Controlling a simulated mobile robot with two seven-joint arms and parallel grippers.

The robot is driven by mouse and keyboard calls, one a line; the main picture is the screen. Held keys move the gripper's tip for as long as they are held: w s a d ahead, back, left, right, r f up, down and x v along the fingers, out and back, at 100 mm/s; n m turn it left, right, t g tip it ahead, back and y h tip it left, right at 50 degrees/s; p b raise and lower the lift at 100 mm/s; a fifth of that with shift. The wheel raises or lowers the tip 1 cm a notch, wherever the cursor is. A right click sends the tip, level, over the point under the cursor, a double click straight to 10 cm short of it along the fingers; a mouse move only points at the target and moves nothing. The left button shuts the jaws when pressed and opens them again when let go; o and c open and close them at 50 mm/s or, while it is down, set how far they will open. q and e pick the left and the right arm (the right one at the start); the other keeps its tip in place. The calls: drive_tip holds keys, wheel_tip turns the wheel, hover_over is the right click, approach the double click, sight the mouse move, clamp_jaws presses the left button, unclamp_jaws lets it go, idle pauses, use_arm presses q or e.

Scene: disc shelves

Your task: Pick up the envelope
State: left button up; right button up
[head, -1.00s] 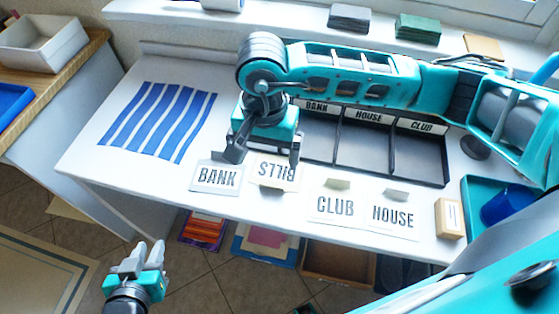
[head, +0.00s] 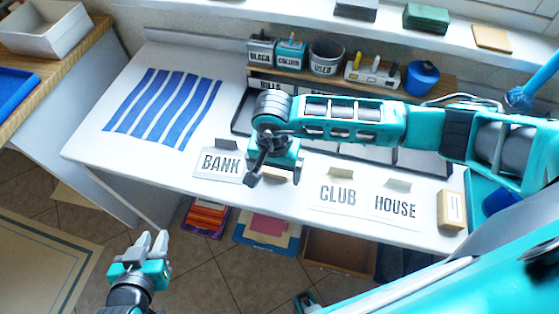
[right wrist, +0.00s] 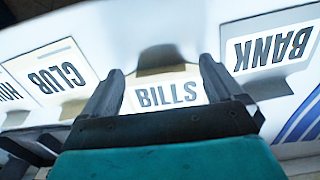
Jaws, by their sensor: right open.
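The white BILLS envelope (right wrist: 168,93) lies flat on the table. In the right wrist view it sits between my right gripper's fingers (right wrist: 160,68), which are apart with nothing held. In the head view my right gripper (head: 273,178) is over this envelope and hides most of it. The BANK envelope (head: 219,163) lies to its left, and the CLUB (head: 338,195) and HOUSE (head: 395,204) envelopes to its right. My left gripper (head: 152,240) is empty, low in front of the table; its finger gap is unclear.
A blue-striped mat (head: 163,107) lies on the left of the table. Behind my right arm are dark sorting trays and a wooden rack with cups (head: 325,57). A small wooden block (head: 451,210) stands near the front right edge.

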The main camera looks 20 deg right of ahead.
drive_tip(key=shift+c, duration=0.4)
drive_tip(key=shift+c, duration=0.8)
drive_tip(key=c, duration=0.9)
